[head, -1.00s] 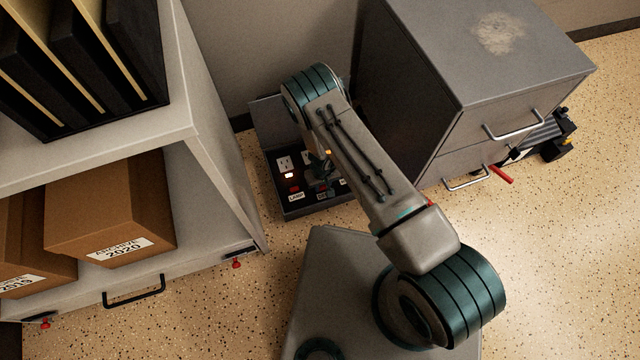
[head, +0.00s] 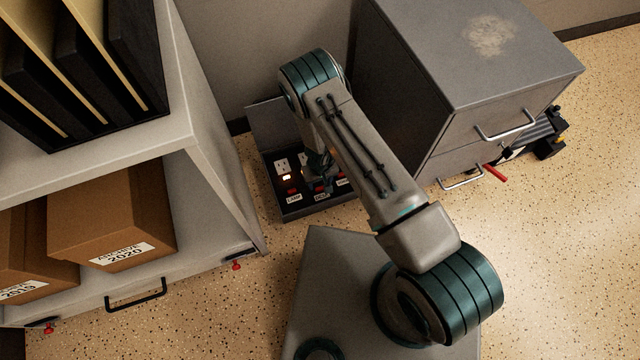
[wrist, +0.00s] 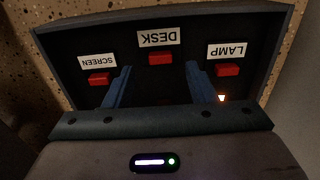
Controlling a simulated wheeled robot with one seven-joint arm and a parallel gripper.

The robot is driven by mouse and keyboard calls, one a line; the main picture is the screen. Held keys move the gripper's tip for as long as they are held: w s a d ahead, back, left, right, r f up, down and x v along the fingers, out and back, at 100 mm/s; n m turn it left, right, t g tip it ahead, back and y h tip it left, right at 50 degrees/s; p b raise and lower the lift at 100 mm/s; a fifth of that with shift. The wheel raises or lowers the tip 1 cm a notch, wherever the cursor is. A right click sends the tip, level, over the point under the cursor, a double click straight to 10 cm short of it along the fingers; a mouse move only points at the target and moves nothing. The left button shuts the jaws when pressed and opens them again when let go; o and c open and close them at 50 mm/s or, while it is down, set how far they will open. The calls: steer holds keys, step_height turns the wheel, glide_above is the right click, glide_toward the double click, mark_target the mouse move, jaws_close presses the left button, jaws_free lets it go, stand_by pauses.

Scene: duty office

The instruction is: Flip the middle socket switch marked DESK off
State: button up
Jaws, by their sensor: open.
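The floor socket box (head: 288,213) is open, with red switches in a row. The DESK switch (wrist: 160,58) is the middle one in the wrist view, below its upside-down DESK label (wrist: 158,38). The DESK label (head: 320,197) also shows in the head view, partly covered by my gripper. My gripper (head: 322,178) is over the box. In the wrist view my gripper (wrist: 158,78) is open and empty, its two blue fingers apart, with the DESK switch between and just beyond the tips. Whether they touch anything is unclear.
The LAMP switch (wrist: 228,70) and SCREEN switch (wrist: 99,79) flank the DESK switch closely. A shelf (head: 215,165) stands left of the box and a grey cabinet (head: 480,55) right. Archive boxes (head: 115,215) sit on the shelf.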

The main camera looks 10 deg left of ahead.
mark_target(320, 189)
step_height(320, 189, up, 9)
steer(key=p, duration=0.2)
steer(key=shift+r+p, duration=0.15)
steer(key=shift+p, duration=0.2)
